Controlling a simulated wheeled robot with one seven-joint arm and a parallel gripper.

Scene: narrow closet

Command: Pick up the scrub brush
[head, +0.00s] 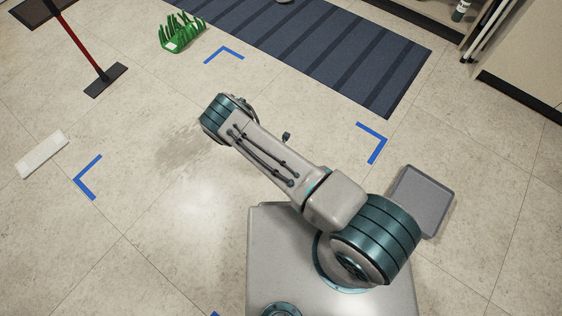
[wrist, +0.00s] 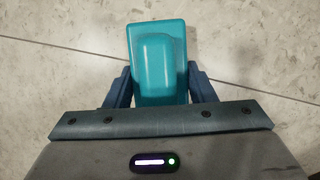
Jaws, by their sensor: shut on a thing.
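The scrub brush (wrist: 158,52) is a teal block with a raised, rounded back, seen from above in the wrist view. My gripper (wrist: 159,80) is shut on it, with one dark blue finger against each long side. The far end of the brush sticks out past the fingertips. Its underside is hidden, and I cannot tell whether it touches the floor. In the head view my arm hides the brush and most of the gripper.
Blue corner tapes (head: 92,178) mark the tiled floor around a damp-looking patch (head: 182,150). A grey tray (head: 437,187) lies right of my base.

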